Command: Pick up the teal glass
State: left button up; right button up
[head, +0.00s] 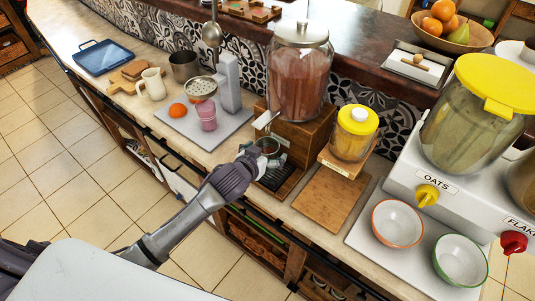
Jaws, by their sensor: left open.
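A small glass (268,146), which looks like the teal glass, stands under the tap of the big drink dispenser (300,80), at the drip tray. It is small and partly hidden by my gripper, so its colour is hard to make out. My left gripper (264,156) reaches in from the lower left and is at the glass. Its jaws are open, with the fingers close around or beside the glass; I cannot tell whether they touch it. My right gripper is not in view.
To the right stand a yellow-lidded jar (354,132), a wooden board (330,197), two bowls (397,222) and the oats dispenser (470,120). Floor lies in front of the counter.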

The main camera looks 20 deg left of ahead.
pick_arm(q)
jog(key=shift+w+d+f, duration=0.1)
jog(key=shift+w+f, duration=0.15)
jog(key=shift+w, duration=0.2)
jog(key=shift+s, duration=0.1)
jog(key=shift+c, duration=1)
jog(key=c, duration=1.1)
jog(key=shift+c, duration=0.6)
jog(key=shift+r, duration=0.15)
